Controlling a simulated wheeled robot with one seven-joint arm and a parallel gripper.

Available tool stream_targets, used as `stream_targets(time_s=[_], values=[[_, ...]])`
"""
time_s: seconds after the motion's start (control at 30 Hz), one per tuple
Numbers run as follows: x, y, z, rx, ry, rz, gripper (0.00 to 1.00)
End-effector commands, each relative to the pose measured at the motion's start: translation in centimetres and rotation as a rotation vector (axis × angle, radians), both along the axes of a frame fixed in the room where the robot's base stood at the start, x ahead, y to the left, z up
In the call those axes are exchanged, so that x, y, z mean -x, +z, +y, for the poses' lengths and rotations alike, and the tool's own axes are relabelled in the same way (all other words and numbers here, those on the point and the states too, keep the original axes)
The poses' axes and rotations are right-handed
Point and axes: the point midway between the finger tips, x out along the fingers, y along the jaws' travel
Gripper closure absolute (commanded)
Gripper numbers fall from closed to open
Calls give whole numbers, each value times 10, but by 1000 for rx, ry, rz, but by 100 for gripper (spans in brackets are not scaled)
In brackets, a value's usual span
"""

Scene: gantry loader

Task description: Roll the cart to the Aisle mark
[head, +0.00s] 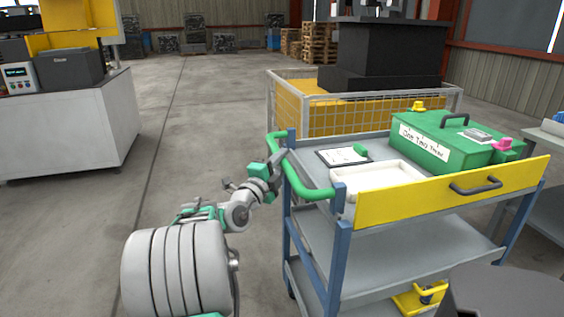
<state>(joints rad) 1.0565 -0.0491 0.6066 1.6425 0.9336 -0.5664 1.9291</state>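The cart (320,165) stands at the right, with blue posts, grey shelves and a yellow front panel (450,190). Its green push handle (296,172) curves out from the left end. My gripper (279,160) is at the handle, overlapping its left side in the picture. The fingers are small here, and I cannot tell whether they close around the bar or only sit beside it. On the top shelf are a green box (440,140) with a handwritten label, a white tray (385,178) and a clipboard (330,156). I see no Aisle mark on the visible floor.
A yellow-lined mesh cage (300,110) with a black machine (385,55) stands close behind the cart. A grey cabinet (75,125) is at the left. Open concrete floor (205,100) lies between them. Pallets (318,42) are stacked at the back.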

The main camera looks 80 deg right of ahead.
Motion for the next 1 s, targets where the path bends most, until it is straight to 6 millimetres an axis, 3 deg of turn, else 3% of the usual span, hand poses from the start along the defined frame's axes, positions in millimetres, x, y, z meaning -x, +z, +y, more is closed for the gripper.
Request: stream_targets(time_s=[0.3, 1.0], values=[[0, 0, 0, 0, 0, 0, 100], [0, 0, 0, -1, 0, 1, 100]])
